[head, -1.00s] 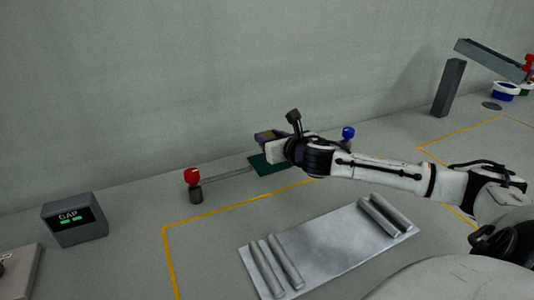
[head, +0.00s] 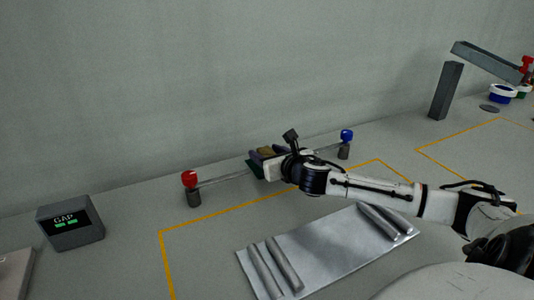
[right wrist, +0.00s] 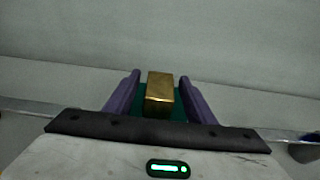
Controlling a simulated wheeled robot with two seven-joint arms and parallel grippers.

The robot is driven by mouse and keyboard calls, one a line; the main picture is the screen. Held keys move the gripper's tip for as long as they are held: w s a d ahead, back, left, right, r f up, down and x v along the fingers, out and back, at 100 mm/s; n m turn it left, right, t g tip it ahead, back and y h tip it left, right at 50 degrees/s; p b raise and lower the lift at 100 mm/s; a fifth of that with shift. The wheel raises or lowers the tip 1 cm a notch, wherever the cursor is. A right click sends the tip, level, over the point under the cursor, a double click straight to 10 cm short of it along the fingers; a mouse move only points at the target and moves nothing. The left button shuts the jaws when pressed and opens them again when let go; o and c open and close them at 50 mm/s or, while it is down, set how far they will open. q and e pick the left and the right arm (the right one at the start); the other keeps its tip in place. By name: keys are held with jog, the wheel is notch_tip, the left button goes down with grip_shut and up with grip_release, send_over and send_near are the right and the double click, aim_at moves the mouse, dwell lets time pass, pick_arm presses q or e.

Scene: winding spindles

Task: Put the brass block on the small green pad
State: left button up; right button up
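The brass block (right wrist: 160,94) stands between the two purple fingers of my right gripper (right wrist: 160,88) in the right wrist view. Green shows on both sides of the block, so the fingers are apart from it and the gripper is open around it. The small green pad (right wrist: 140,99) lies beneath the block, which appears to rest on it. In the head view my right gripper (head: 266,153) is low over the pad (head: 254,169) and hides most of it. Only the top of the block shows there. My left gripper is not in view.
A grey GAP display (head: 70,223) with green lights stands left. A metal plate (head: 325,252) with rollers lies in front. Yellow lines mark the table.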

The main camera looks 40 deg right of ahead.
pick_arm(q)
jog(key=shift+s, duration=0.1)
pick_arm(e)
jog(key=shift+r, duration=0.1)
jog(key=shift+s, duration=0.35)
jog(key=p+v, duration=0.2)
jog(key=v, duration=0.7)
jog(key=shift+s+a+r+p, duration=0.1)
jog(key=shift+s+r+p, duration=0.1)
jog(key=shift+p, duration=0.15)
jog(key=shift+p+v, duration=0.5)
jog(key=shift+v, duration=0.3)
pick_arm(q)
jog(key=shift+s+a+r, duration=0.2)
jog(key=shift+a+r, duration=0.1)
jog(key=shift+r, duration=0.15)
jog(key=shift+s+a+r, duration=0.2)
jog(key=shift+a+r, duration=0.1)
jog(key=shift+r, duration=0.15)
pick_arm(e)
jog(key=shift+s, duration=0.1)
